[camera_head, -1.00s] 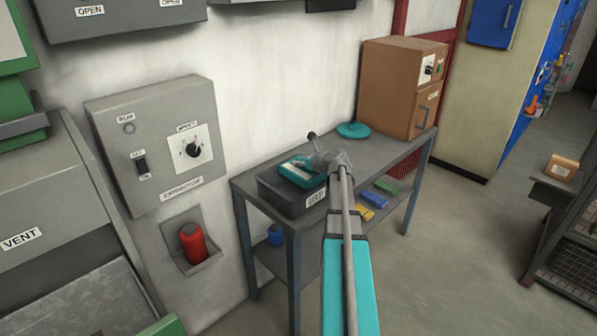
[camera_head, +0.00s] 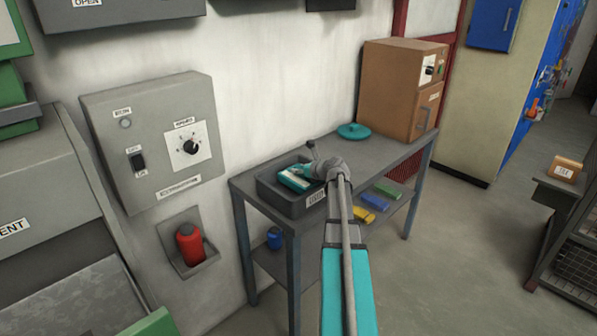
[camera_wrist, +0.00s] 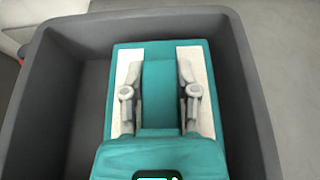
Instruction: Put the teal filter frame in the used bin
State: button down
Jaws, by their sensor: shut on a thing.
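The teal filter frame (camera_head: 296,179) has pale strips along its top and also shows in the wrist view (camera_wrist: 159,54). My gripper (camera_wrist: 160,95) is shut on its raised teal middle bar. In the head view my gripper (camera_head: 318,168) is over the dark grey bin on the bench. The bin (camera_head: 318,206) has a white label on its front whose text is too small to read for certain. In the wrist view the bin's rim (camera_wrist: 245,60) surrounds the frame, which is within the bin's walls. Whether the frame touches the bin floor is hidden.
The bin stands at the left end of a grey bench (camera_head: 385,152). A teal round lid (camera_head: 353,131) and a brown cabinet (camera_head: 390,90) are farther back. Yellow, blue and green blocks lie on the lower shelf. A grey control box (camera_head: 155,140) is on the wall to the left.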

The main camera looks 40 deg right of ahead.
jog(key=shift+f+b, duration=0.6)
jog(key=shift+c, duration=1.8)
grip_release()
jog(key=shift+r, duration=0.2)
jog(key=shift+r+p, duration=0.65)
jog(key=shift+p, duration=0.15)
jog(key=p+v, duration=0.4)
jog(key=v, duration=0.7)
jog(key=shift+s, duration=0.45)
